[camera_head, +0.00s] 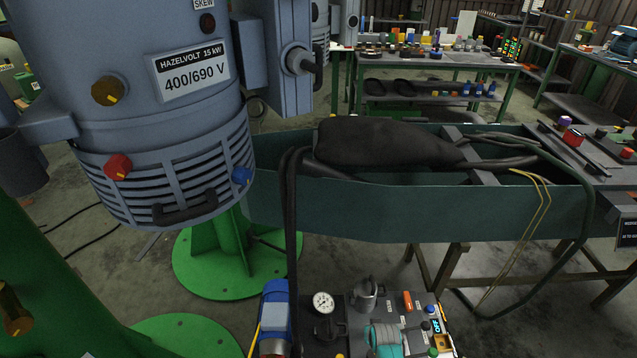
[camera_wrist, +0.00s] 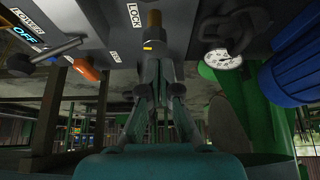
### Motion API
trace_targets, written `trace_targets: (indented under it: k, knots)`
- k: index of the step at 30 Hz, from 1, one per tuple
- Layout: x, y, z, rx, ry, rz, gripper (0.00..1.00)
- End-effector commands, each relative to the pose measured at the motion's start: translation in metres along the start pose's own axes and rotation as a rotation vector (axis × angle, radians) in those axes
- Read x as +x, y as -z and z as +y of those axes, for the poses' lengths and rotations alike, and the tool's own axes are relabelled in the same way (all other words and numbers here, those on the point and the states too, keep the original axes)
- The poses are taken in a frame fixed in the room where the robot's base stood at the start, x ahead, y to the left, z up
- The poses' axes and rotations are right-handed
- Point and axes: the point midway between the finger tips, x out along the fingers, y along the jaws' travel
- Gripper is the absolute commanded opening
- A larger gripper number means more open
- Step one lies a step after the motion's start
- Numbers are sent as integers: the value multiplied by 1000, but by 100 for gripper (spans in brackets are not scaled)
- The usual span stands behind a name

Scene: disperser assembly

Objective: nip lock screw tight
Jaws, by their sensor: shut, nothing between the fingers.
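In the wrist view, the lock screw (camera_wrist: 152,19) is a brass-coloured cylinder beside a white LOCK label (camera_wrist: 134,14) on the grey control panel. My gripper (camera_wrist: 152,62) is shut, with its dark fingertips together just below the brass part in the picture. The fingertips line up with the screw and hide its lower end. I cannot tell whether they touch it. A small yellow mark shows near the tips. In the head view I cannot make out the screw or the fingertips; a teal part of my arm is over the panel at the bottom.
The panel carries a pressure gauge (camera_head: 323,303), an orange handle (camera_head: 407,299), a metal pot-like part (camera_head: 367,294) and an OFF display (camera_head: 436,326). A blue cylinder (camera_head: 274,312) stands at its left. The large grey motor (camera_head: 160,110) hangs at upper left. A green trough (camera_head: 430,215) lies behind.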

Motion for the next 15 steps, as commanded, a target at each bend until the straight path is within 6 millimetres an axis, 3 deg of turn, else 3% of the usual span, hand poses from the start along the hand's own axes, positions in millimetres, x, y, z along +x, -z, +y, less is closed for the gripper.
trace_targets:
  k: [15]
  knots:
    - [-3, 7, 16, 0, 0, 0, 0]
